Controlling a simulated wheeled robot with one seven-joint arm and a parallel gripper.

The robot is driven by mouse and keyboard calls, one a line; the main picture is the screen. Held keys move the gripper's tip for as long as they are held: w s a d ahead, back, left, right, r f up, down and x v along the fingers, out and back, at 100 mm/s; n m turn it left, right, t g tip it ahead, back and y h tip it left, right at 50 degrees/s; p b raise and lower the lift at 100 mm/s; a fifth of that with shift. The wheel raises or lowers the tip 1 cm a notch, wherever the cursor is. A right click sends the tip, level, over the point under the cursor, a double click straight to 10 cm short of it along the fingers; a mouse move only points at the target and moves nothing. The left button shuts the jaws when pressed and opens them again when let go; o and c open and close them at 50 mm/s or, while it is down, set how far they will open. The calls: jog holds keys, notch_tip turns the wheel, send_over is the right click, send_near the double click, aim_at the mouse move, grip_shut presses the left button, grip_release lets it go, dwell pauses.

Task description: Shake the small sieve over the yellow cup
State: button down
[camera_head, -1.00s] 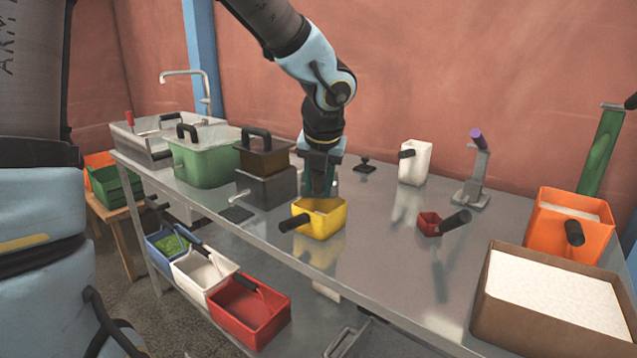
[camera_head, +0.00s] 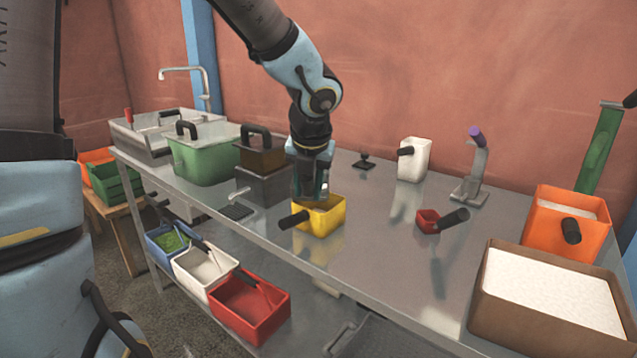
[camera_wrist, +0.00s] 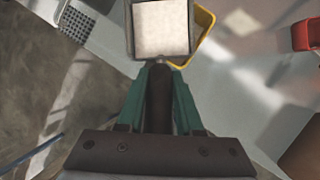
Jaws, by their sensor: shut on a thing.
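My gripper (camera_head: 311,192) is just above the yellow cup (camera_head: 322,216), by its left back part. In the wrist view its green fingers (camera_wrist: 158,100) are shut on a dark handle. The handle belongs to the small sieve (camera_wrist: 162,28), a square grey frame with a pale, white-looking inside. From the wrist, the sieve covers much of the yellow cup (camera_wrist: 205,22), whose rim shows to its right and below. I cannot clearly make out the sieve in the head view. The cup stands upright on the metal table with its black handle to the left.
A dark box (camera_head: 264,182) stands close to the left of my gripper, near a small dark grate (camera_head: 236,211). A red scoop (camera_head: 428,221), a white container (camera_head: 414,158) and a grey stand (camera_head: 472,180) are to the right. The table between cup and brown tray (camera_head: 478,318) is clear.

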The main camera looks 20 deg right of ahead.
aim_at(327, 193)
jog(key=shift+d, duration=2.2)
jog(key=shift+a+p, duration=0.4)
jog(key=shift+a, duration=0.7)
